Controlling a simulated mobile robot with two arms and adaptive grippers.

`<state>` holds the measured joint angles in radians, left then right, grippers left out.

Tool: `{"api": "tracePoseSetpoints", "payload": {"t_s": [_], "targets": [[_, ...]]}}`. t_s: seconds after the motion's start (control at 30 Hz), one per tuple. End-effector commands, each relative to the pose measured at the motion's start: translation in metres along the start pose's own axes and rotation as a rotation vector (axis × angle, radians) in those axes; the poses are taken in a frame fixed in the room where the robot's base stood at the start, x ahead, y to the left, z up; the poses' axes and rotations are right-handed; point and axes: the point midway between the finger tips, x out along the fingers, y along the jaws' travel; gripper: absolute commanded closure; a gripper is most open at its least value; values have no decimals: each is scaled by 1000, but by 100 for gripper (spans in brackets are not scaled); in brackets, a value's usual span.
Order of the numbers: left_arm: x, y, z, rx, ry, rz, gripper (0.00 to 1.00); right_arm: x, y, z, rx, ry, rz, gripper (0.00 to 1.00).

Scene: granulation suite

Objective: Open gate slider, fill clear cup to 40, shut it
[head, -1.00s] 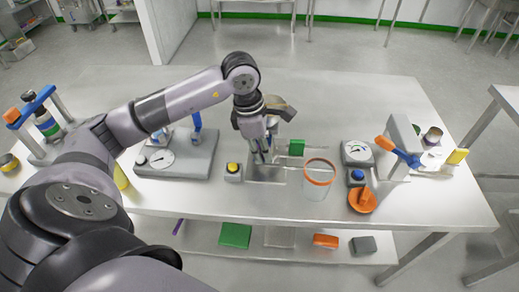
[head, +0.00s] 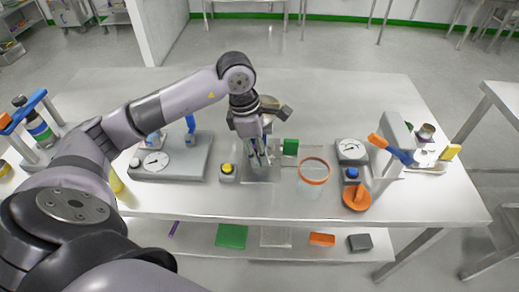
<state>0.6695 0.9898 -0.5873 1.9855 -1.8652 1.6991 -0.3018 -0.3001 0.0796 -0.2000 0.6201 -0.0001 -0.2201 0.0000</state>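A clear cup (head: 314,182) with an orange rim stands upright on the table, right of my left gripper. A small green block (head: 290,146), which may be the gate slider's handle, sits just behind and left of the cup. My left gripper (head: 259,160) points down just left of the green block, over a clear and grey fixture that it partly hides. Whether its fingers are apart or closed on something is too small to tell. The cup's fill level cannot be made out. My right gripper is not in view.
A grey dial scale (head: 180,160) and a yellow-button box (head: 228,173) stand left of the gripper. Right of the cup are another dial unit (head: 351,150), a blue button (head: 352,174), an orange knob (head: 356,196) and a blue-and-orange lever (head: 392,150).

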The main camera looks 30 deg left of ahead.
Motion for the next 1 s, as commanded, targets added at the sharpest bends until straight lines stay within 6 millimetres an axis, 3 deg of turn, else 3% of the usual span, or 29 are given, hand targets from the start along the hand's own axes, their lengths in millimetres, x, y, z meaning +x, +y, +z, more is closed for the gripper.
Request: {"api": "tracePoseSetpoints", "payload": {"t_s": [0.6, 1.0], "targets": [[-62, 0, 12, 0, 0, 2, 68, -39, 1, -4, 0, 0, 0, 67], [-66, 0, 13, 0, 1, 0, 68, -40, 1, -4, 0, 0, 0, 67]]}}
